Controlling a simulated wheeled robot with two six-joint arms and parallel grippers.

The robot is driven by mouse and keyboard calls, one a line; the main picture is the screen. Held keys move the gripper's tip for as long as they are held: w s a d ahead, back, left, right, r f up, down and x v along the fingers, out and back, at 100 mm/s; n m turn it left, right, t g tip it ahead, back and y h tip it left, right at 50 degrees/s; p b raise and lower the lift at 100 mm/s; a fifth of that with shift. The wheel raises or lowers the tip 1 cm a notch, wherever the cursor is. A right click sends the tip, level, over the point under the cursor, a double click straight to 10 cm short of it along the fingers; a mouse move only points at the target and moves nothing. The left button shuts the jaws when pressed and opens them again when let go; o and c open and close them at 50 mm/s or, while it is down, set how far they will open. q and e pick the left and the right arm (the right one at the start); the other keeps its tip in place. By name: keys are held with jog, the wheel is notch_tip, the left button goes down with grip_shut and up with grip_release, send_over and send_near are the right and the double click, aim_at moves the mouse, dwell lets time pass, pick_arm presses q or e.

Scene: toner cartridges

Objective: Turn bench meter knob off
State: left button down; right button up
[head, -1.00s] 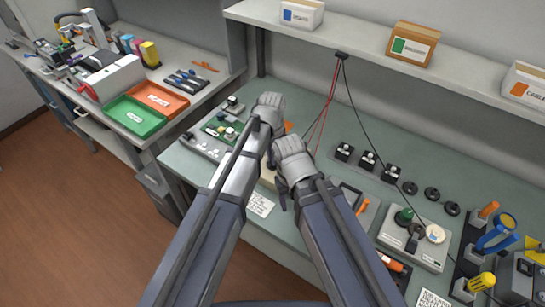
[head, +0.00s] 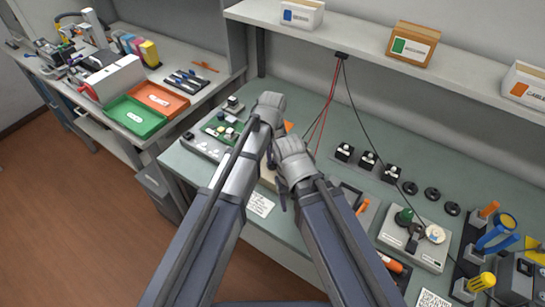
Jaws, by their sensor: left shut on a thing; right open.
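My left gripper (head: 268,108) is the higher one, over the left part of the green-grey bench (head: 308,128). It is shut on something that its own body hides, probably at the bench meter. My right gripper (head: 289,160) is just below and to the right of it, open, with its fingers mostly hidden by its wrist. Only a small beige part of a device (head: 267,175) shows between the two arms, and an orange bit shows behind the grippers. The meter's knob is hidden from view.
A board with a green circuit (head: 216,128) lies left of the grippers. Red and black leads (head: 327,110) hang from the shelf (head: 360,50). A white card (head: 260,204) lies at the front.

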pick_arm(q)
jog(key=shift+n, duration=1.6)
jog(key=c, duration=0.9)
grip_release()
jog(key=shift+r, duration=0.1)
pick_arm(e)
jog(key=shift+r, duration=0.15)
pick_arm(q)
notch_tip(320, 180, up, 8)
jog(key=p, duration=0.8)
jog(key=shift+f, duration=0.2)
pick_arm(e)
notch_tip(320, 180, up, 8)
jog(key=shift+f, duration=0.25)
